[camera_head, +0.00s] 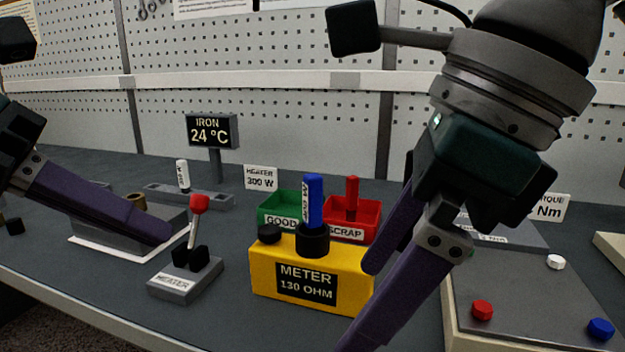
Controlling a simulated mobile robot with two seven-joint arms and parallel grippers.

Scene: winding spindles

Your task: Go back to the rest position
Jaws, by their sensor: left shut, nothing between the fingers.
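My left gripper (165,235) reaches in from the left edge with its purple fingers together. It is shut and empty, just left of the red-knobbed heater lever (198,205). My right gripper (368,300) hangs in from the upper right, close to the camera. Its two purple fingers stand apart, and nothing shows between them. It appears in front of the right side of the yellow meter (262,275), which reads 130 OHM. A blue spindle (314,200) stands upright in the meter's black socket.
A green GOOD bin (275,203) and a red SCRAP bin (366,222), with a red piece (352,190) in it, sit behind the meter. An IRON 24 °C display (212,131) stands farther back. A grey panel (530,300) with coloured knobs lies right. Bare bench (120,300) shows front left.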

